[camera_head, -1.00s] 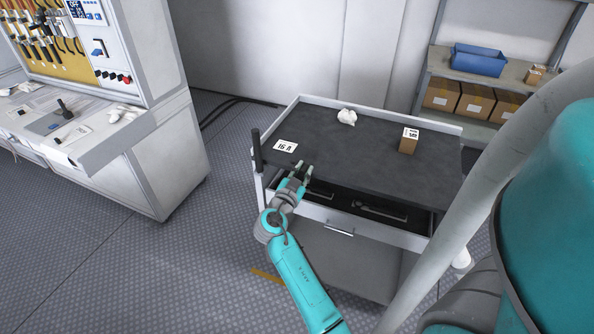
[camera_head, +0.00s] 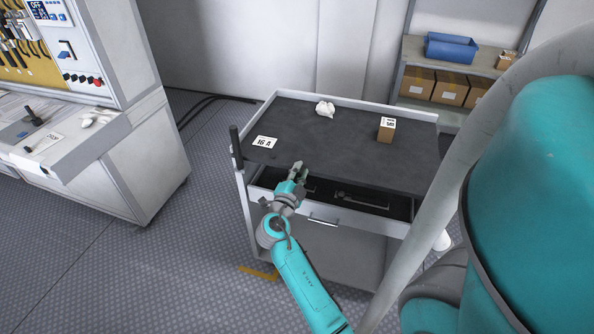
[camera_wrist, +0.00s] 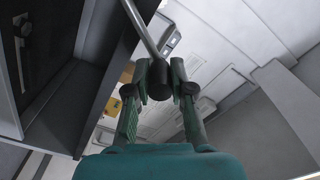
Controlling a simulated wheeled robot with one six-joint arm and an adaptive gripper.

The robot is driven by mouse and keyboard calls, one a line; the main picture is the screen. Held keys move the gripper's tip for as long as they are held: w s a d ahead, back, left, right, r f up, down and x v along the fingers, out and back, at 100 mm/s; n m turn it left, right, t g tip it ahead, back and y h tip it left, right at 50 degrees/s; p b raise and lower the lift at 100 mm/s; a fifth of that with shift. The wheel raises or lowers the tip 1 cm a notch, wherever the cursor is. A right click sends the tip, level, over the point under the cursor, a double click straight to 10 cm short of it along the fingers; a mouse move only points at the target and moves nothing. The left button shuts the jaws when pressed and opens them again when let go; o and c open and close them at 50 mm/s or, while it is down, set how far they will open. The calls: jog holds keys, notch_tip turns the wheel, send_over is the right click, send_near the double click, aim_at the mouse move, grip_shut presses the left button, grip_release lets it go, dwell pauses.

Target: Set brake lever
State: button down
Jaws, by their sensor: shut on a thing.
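In the wrist view a thin grey lever (camera_wrist: 141,27) with a black knob (camera_wrist: 159,80) comes in from the top. My gripper, also in the wrist view (camera_wrist: 159,84), is shut on the knob, one finger on each side. I cannot tell what the lever's far end joins. In the head view my gripper (camera_head: 297,168) is above the front of the grey cart (camera_head: 345,155), near its open drawer (camera_head: 340,213). The lever does not show clearly there. A black upright handle (camera_head: 236,148) stands at the cart's left side, apart from my gripper.
A "16 A" card (camera_head: 264,142), a white crumpled item (camera_head: 325,108) and a small brown box (camera_head: 386,132) lie on the cart top. A test bench (camera_head: 105,145) stands left. A shelf behind holds a blue bin (camera_head: 450,47).

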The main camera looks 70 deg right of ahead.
jog(key=shift+s+f, duration=0.1)
dwell(0.4)
jog(key=c, duration=1)
grip_release()
jog(key=a, duration=0.8)
jog(key=s+a, duration=0.1)
jog(key=a, duration=0.3)
